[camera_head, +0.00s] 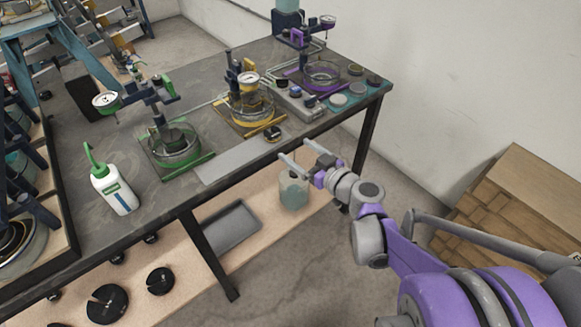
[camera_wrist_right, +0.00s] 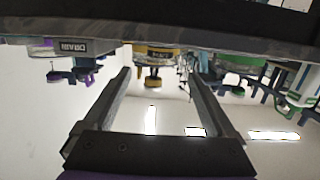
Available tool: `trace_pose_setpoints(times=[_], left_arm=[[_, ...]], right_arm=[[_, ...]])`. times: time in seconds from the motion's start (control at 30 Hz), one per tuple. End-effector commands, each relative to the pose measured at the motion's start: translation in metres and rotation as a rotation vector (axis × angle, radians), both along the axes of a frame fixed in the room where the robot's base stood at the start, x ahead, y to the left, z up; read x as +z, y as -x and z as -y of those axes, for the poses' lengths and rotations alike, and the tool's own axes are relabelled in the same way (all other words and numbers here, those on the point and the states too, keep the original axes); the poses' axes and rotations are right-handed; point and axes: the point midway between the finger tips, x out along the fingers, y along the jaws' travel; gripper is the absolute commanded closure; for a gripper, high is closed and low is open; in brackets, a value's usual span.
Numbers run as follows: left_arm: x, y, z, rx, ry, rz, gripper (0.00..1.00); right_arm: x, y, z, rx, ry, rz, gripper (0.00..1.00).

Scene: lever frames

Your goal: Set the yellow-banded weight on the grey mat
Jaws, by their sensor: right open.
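The small dark weight with a yellow band (camera_head: 272,132) stands on the workbench near its front edge, in front of the yellow-framed glass dish. The flat grey mat (camera_head: 237,160) lies bare along the front edge, to the left of the weight. My right gripper (camera_head: 295,153) is open and empty, in front of the bench edge, apart from the weight and just to its lower right in the head view. In the right wrist view the open fingers (camera_wrist_right: 160,85) have nothing between them; I cannot clearly pick out the weight there. My left gripper is not in view.
Green (camera_head: 175,148), yellow (camera_head: 250,105) and purple (camera_head: 322,75) dish stands line the bench (camera_head: 110,150). A white bottle (camera_head: 114,188) stands at left. Small weights and discs sit at the right end. A lower shelf holds a grey tray (camera_head: 232,228) and a jar (camera_head: 293,192).

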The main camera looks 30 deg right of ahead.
Motion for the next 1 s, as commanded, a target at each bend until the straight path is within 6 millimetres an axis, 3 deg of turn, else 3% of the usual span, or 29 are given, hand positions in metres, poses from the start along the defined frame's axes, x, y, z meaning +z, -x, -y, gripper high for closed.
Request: trace_pose_setpoints(times=[0.13, 0.27, 0.4, 0.53, 0.63, 0.73, 0.83, 1.0], left_arm=[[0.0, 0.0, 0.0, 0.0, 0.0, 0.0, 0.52], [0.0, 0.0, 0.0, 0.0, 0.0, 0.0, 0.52], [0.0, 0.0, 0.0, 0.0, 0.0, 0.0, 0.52], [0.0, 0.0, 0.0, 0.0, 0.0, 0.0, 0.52], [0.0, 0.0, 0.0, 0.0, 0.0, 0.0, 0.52], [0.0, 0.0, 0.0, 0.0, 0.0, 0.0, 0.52], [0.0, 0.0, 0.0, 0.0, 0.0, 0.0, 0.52], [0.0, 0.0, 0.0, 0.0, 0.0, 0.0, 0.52]], right_arm=[[-0.002, 0.002, -0.01, 0.021, -0.009, -0.021, 0.09], [-0.017, 0.01, -0.057, 0.109, -0.05, -0.144, 0.09], [-0.049, 0.046, -0.129, 0.212, -0.101, -0.409, 0.09], [-0.079, 0.097, -0.17, 0.213, -0.097, -0.675, 0.09], [-0.095, 0.135, -0.179, 0.151, -0.062, -0.831, 0.09], [-0.104, 0.164, -0.175, 0.065, -0.02, -0.925, 0.09], [-0.108, 0.181, -0.168, -0.009, 0.015, -0.97, 0.09], [-0.108, 0.191, -0.16, -0.069, 0.039, -0.99, 0.09]])
